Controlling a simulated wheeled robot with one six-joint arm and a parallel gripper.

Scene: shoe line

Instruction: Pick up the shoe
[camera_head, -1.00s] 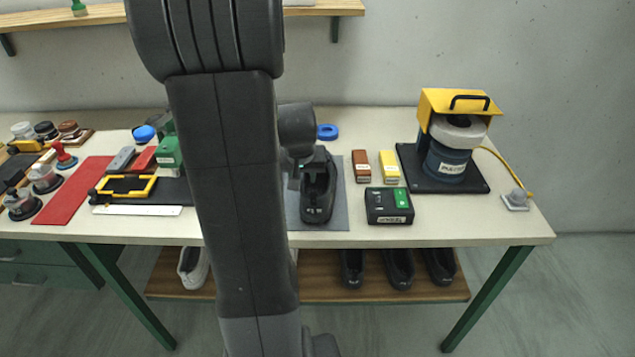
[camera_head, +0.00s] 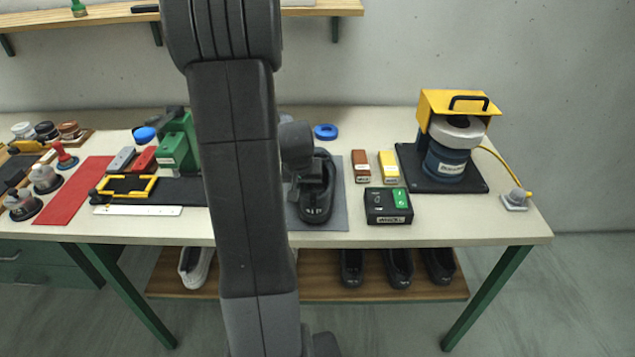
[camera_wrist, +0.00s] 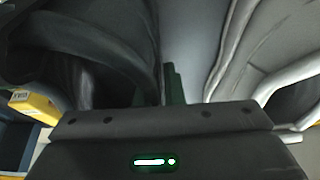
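A black shoe (camera_head: 316,190) stands on a grey mat (camera_head: 339,215) on the workbench, its toe towards the front. My arm hides the mat's left part. My wrist is at the shoe's left side in the head view; my fingers there are hidden or too dark to make out. I cannot tell the finger gap or any contact.
A black box with a green panel (camera_head: 388,206), a brown block (camera_head: 361,166) and a yellow block (camera_head: 388,167) stand right of the mat. A yellow-topped machine (camera_head: 450,140) stands further right. A blue ring (camera_head: 326,131) lies behind. Several shoes sit on the lower shelf (camera_head: 325,287).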

